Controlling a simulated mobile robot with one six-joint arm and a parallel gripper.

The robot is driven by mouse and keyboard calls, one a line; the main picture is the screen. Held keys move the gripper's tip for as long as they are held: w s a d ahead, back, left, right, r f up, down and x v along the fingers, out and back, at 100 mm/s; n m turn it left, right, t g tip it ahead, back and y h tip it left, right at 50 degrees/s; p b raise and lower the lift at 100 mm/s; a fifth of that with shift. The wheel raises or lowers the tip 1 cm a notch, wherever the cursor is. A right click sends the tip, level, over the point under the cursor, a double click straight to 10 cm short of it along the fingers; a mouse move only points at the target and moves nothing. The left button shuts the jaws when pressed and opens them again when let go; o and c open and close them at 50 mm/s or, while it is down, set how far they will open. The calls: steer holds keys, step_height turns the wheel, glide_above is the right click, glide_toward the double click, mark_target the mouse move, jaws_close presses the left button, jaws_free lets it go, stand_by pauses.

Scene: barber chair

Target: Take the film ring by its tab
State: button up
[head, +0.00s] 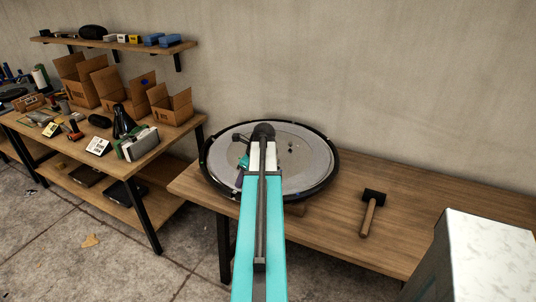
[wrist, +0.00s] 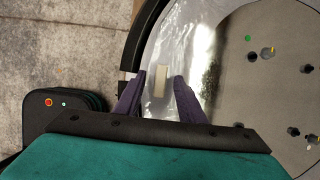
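A large round disc (head: 305,165) with a black rim lies on the wooden bench; my arm covers part of it in the head view. In the wrist view the clear, wrinkled film ring (wrist: 183,42) lies just inside the black rim (wrist: 143,38), around the grey disc face. Its tab, a small pale rectangle (wrist: 161,80), shows between my fingers. My gripper (wrist: 159,80) is open, one purple finger on each side of the tab, with gaps on both sides. I cannot tell the height of the fingertips above the film. In the head view my arm mostly hides the gripper.
The grey disc face carries several small knobs (wrist: 267,53) on the right. A mallet (head: 372,205) lies on the bench (head: 330,235) right of the disc. Another bench at left holds cardboard boxes (head: 170,104) and tools, under a wall shelf (head: 120,43).

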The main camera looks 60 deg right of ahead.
jaws_close()
steer(key=shift+r, duration=0.25)
steer(key=shift+r+b, duration=0.45)
steer(key=shift+r, duration=1)
steer(key=s+a+r+b, duration=0.1)
steer(key=s+a, duration=0.2)
steer(key=s, duration=0.4)
steer(key=s+a+b, duration=0.1)
steer(key=s+a, duration=0.2)
steer(key=s, duration=0.4)
steer(key=shift+s+a+r, duration=0.2)
steer(key=shift+a+r, duration=0.15)
steer(key=shift+a, duration=0.05)
